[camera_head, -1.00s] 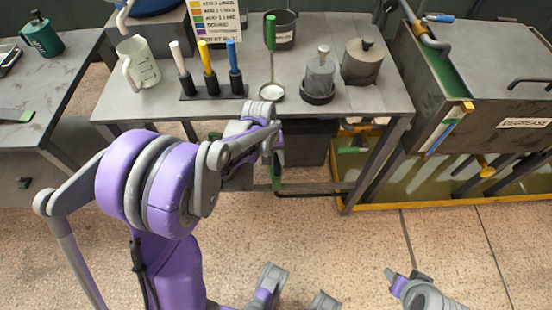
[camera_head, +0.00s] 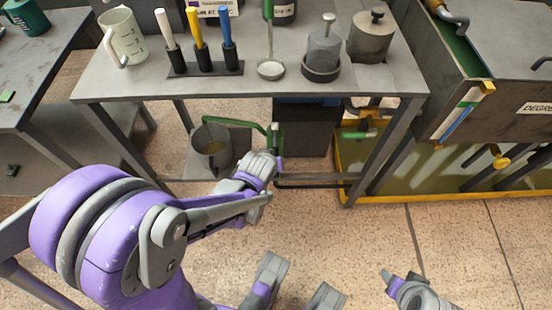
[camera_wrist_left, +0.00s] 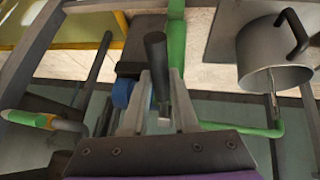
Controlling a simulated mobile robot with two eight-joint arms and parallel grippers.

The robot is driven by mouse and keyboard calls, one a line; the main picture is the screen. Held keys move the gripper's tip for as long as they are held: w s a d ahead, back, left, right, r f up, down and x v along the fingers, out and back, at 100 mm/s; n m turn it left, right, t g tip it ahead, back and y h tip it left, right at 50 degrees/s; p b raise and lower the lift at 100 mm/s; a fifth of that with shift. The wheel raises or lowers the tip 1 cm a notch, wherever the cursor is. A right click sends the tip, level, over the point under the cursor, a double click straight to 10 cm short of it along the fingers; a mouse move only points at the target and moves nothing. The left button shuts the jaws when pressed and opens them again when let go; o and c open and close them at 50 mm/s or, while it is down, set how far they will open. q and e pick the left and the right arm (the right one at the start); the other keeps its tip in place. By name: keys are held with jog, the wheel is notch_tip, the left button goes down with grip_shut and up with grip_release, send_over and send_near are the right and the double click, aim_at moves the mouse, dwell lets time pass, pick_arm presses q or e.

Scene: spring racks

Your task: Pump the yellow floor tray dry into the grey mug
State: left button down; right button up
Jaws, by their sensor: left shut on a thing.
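The grey mug (camera_head: 210,152) stands under the bench at the left, with what looks like murky liquid inside. It also shows at the right of the left wrist view (camera_wrist_left: 256,62). A green pump (camera_head: 276,132) stands beside it, and its green pipe (camera_head: 238,122) reaches left to the mug. My left gripper (camera_head: 270,168) is at the pump, shut on its black handle (camera_wrist_left: 156,58). The yellow floor tray (camera_head: 452,195) lies at the right, with greenish liquid visible. Part of what seems my right arm (camera_head: 415,292) shows at the bottom; its fingertips are not clear.
The bench (camera_head: 140,82) stands above the pump. It carries a measuring jug (camera_head: 124,38), a rack of coloured handles (camera_head: 205,68) and metal pots. A bench leg (camera_head: 378,150) and a dark block (camera_head: 308,130) are near the pump.

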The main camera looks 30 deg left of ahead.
pick_arm(q)
jog(key=shift+w+f+t+y+b, duration=0.1)
jog(key=shift+f+t+y+b, duration=0.2)
jog(key=shift+f+t+b, duration=0.3)
pick_arm(e)
jog(key=shift+w+f, duration=0.15)
jog(key=shift+f, duration=0.95)
pick_arm(q)
jog(key=c, duration=0.7)
grip_release()
jog(key=shift+a, duration=0.1)
pick_arm(e)
jog(key=shift+r, duration=0.1)
pick_arm(q)
jog(key=p+v, duration=0.4)
jog(key=v, duration=0.6)
jog(key=shift+r, duration=0.35)
pick_arm(e)
jog(key=r, duration=0.5)
jog(key=shift+s+r, duration=0.2)
jog(key=shift+s, duration=0.1)
